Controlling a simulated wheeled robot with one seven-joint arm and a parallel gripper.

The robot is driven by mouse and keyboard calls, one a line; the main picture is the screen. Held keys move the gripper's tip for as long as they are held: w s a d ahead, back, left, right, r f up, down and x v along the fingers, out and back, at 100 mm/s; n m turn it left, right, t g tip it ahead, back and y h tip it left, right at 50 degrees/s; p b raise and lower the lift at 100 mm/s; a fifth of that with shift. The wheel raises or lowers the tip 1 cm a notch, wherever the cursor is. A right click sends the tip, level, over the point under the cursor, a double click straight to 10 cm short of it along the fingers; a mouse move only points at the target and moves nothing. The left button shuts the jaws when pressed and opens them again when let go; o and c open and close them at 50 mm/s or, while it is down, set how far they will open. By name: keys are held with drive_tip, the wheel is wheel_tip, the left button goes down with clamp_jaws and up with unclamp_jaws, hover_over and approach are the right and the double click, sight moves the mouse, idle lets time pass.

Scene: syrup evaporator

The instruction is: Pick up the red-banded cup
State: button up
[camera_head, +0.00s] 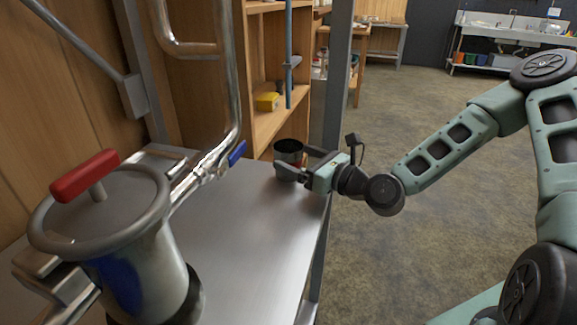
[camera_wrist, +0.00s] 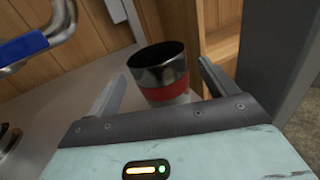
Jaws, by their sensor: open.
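The red-banded cup (camera_wrist: 163,74) is dark and shiny with a red band round its lower part. It stands upright on the metal table in the wrist view, and its near lower part is close to my gripper's body. In the head view the cup (camera_head: 288,150) is at the table's far right corner, partly hidden by my gripper. My gripper (camera_head: 290,172) is open, level with the table top and pointing at the cup. In the wrist view my gripper (camera_wrist: 160,85) has one finger to the left of the cup and one to the right. I cannot tell whether either touches it.
A steel canister (camera_head: 140,255) with a red-handled lid stands at the table's left. A pipe with a blue valve handle (camera_head: 237,153) rises behind. Wooden shelves (camera_head: 270,125) and a grey post (camera_head: 337,80) are close beyond the cup. The table's middle (camera_head: 240,230) is clear.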

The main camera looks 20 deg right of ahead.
sight(279, 149)
drive_tip(key=x, duration=0.5)
drive_tip(key=shift+c, duration=0.4)
drive_tip(key=c, duration=1.1)
drive_tip(key=shift+r, duration=0.15)
